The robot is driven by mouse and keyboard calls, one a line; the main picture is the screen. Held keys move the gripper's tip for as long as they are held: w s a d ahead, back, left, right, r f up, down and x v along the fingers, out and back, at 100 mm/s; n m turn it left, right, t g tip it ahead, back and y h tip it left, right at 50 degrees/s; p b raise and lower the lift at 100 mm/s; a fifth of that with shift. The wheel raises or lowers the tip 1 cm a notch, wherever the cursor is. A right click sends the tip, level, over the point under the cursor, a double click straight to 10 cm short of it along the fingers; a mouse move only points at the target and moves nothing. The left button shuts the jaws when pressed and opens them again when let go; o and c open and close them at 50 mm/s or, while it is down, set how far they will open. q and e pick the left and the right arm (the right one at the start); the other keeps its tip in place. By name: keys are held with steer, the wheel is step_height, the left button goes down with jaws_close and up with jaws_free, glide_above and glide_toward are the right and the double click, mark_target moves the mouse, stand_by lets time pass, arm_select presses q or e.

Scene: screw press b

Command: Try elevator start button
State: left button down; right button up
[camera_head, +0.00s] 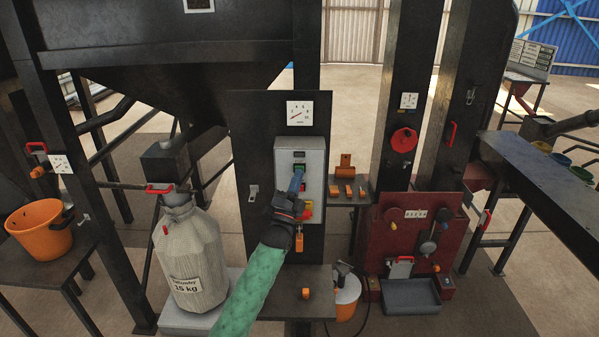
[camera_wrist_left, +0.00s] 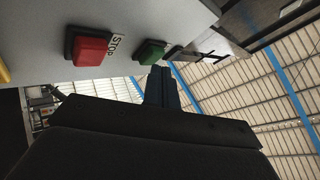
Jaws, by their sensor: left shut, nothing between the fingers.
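The grey control box (camera_head: 315,158) is mounted on a dark upright panel in the middle of the head view. Its green button (camera_wrist_left: 151,52) shows in the left wrist view, beside a red button (camera_wrist_left: 88,47) with a STOP label (camera_wrist_left: 117,46). My left gripper (camera_head: 297,178) is in front of the box with its fingers shut and empty. In the left wrist view the closed fingertips (camera_wrist_left: 161,72) are right by the green button; I cannot tell whether they touch it. The gripper covers part of the box face in the head view. My right gripper is not in view.
A full sack (camera_head: 190,255) stands at the left on a pale platform. A small dark shelf (camera_head: 270,306) juts out below the box. A red machine (camera_head: 385,245) stands at the right.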

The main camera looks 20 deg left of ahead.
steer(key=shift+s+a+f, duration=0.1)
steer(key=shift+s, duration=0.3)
arm_select(q)
steer(key=shift+w, duration=0.1)
steer(key=shift+w+a, duration=0.15)
steer(key=shift+w, duration=0.1)
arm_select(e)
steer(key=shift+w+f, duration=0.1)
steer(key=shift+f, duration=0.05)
arm_select(q)
steer(key=shift+s, duration=0.1)
stand_by(0.6)
steer(key=shift+s+d, duration=0.25)
steer(key=shift+s, duration=0.45)
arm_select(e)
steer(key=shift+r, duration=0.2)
